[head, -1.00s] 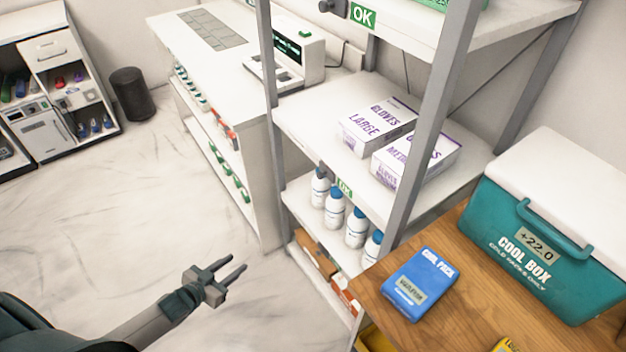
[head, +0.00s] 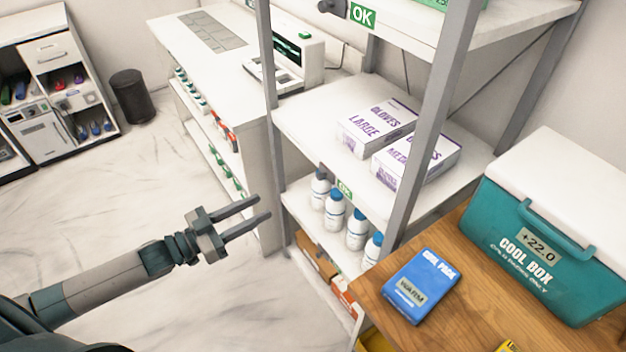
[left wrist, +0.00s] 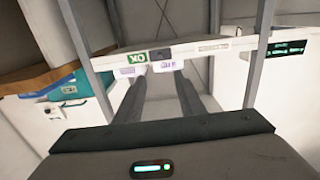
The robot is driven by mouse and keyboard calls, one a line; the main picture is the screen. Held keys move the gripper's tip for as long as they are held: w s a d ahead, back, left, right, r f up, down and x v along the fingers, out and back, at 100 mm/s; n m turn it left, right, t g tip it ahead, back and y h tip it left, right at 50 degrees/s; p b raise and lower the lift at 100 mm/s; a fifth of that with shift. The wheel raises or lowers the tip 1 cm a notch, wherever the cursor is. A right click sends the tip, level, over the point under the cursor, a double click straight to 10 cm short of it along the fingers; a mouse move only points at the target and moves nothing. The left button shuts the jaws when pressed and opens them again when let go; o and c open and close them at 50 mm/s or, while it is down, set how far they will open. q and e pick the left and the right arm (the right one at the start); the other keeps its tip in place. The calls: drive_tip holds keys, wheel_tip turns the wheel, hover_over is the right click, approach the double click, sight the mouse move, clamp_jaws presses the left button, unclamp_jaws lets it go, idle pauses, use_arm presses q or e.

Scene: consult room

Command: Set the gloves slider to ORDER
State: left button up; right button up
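The gloves shelf (head: 300,122) carries two white boxes with purple print, GLOVES LARGE (head: 375,127) and a second gloves box (head: 418,158). A green OK sign (head: 344,189) sits on this shelf's front edge. In the left wrist view a green OK sign (left wrist: 132,57) appears upside down on a shelf edge, beside a dark knob (left wrist: 160,55); purple print shows below it. My left gripper (head: 264,206) is open and empty, left of the shelf unit and apart from it; its fingers also show in the left wrist view (left wrist: 160,76). My right gripper is out of view.
A grey upright post (head: 432,115) stands at the shelf's front corner. A wooden table (head: 465,270) holds a blue cool pack (head: 421,286) and a teal cool box (head: 545,250). White bottles (head: 334,215) stand below the gloves shelf. Open floor (head: 130,190) lies left.

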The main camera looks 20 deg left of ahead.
sight(318, 179)
use_arm(q)
drive_tip(key=p+x, duration=0.4)
drive_tip(key=x, duration=1.2)
drive_tip(key=shift+w+d+r, duration=0.1)
drive_tip(key=shift+w, duration=0.05)
drive_tip(key=shift+w+d+p, duration=0.3)
drive_tip(key=shift+w+d, duration=0.05)
drive_tip(key=shift+c, duration=0.3)
clamp_jaws()
